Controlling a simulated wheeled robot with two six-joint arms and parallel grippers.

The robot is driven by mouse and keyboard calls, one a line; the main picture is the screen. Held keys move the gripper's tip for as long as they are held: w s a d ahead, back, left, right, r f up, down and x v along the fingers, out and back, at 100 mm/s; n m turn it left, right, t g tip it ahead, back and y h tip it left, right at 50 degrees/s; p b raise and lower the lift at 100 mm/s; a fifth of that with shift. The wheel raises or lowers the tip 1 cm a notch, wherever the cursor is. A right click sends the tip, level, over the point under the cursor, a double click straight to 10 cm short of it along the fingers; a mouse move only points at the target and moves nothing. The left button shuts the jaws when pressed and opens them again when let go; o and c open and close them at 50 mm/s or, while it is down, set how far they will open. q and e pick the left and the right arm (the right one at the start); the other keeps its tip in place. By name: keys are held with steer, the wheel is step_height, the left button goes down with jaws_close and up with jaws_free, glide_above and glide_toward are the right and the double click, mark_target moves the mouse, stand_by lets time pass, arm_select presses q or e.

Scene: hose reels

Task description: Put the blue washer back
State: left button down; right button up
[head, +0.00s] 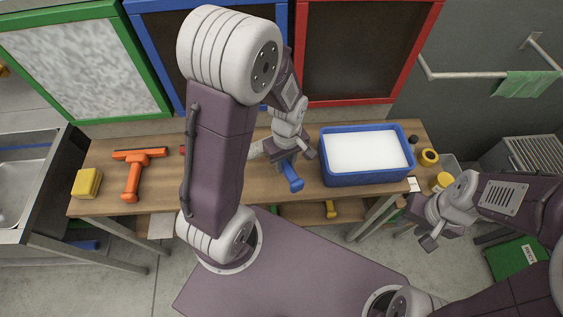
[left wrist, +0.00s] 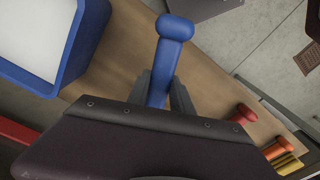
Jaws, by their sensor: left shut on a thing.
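The blue washer (head: 292,177) shows as a blue handle with a rounded end, sticking out of my left gripper (head: 287,157) toward the table's front edge. My left gripper is shut on this handle, above the table just left of the blue tub. In the left wrist view the handle (left wrist: 170,52) stands between the two dark fingers (left wrist: 164,92). The washer's head is hidden; a pale piece (head: 256,149) beside the gripper may be part of a washer, but I cannot tell whose. My right gripper (head: 428,222) is empty, fingers apart, off the table's right end.
A blue tub (head: 367,178) with white contents stands right of the gripper. An orange squeegee (head: 132,180) and yellow sponge (head: 87,183) lie on the table's left part. A red handle (left wrist: 243,114) shows too. Green, blue and red framed panels (head: 357,45) stand behind the table.

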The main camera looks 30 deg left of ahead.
arm_select(q)
steer(key=w+a+f, duration=0.3)
steer(key=shift+w+a, duration=0.3)
steer(key=shift+w, duration=0.05)
step_height(320, 180, down, 3)
steer(key=shift+s+d+f, duration=0.1)
steer(key=shift+d+f, duration=0.05)
steer(key=shift+f, duration=0.4)
steer(key=shift+f+b, duration=0.15)
steer(key=shift+b, duration=0.2)
steer(key=c, duration=1.1)
jaws_free()
